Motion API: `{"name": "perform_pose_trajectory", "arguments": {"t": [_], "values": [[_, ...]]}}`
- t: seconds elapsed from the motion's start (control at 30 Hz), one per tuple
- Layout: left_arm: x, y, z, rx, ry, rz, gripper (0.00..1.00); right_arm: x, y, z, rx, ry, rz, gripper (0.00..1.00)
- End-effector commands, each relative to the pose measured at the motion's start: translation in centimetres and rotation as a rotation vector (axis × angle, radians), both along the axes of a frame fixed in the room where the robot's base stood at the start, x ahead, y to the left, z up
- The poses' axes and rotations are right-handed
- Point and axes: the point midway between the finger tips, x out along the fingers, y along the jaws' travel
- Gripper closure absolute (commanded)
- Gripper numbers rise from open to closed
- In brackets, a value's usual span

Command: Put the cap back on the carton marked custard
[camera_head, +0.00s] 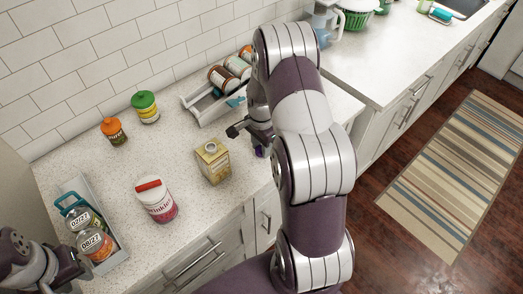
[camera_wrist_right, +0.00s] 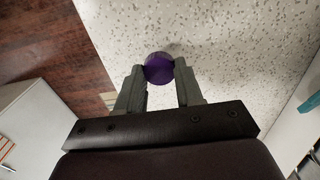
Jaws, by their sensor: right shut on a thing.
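A yellowish carton (camera_head: 213,163) stands upright on the counter with a pale, uncapped spout on top; its lettering is too small to read. My right gripper (camera_wrist_right: 160,80) is shut on a round purple cap (camera_wrist_right: 158,68), which sits between its two fingertips. In the head view the purple cap (camera_head: 259,152) shows just right of the carton, near the counter's front edge, apart from it.
A white and red canister (camera_head: 156,199) stands left of the carton. Green-lidded (camera_head: 145,107) and orange-lidded (camera_head: 114,131) jars stand behind. A grey rack (camera_head: 209,108) holds jars at the back. A tray (camera_head: 119,250) with dated jars lies at left. The counter between carton and canister is clear.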

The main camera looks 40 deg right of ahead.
Motion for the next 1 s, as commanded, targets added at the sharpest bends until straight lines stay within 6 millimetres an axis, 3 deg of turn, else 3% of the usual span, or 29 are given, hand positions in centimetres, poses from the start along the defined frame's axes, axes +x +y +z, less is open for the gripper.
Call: {"name": "perform_pose_trajectory", "arguments": {"t": [0.1,0.4,0.6,1.0], "values": [[0.0,0.0,-0.9,0.000,0.000,0.000,0.63,-0.3,-0.3,2.0,-0.002,-0.003,-0.002,0.92],[0.0,0.0,-2.4,0.000,0.000,0.000,0.63,-6.5,-3.3,5.9,-0.002,-0.003,-0.005,0.92],[0.0,0.0,-2.8,0.000,0.000,0.000,0.63,-9.4,-4.7,7.9,-0.001,-0.002,-0.003,0.92],[0.0,0.0,-2.9,0.000,0.000,0.000,0.63,-10.5,-5.2,8.8,0.000,-0.001,0.001,0.92]]}}
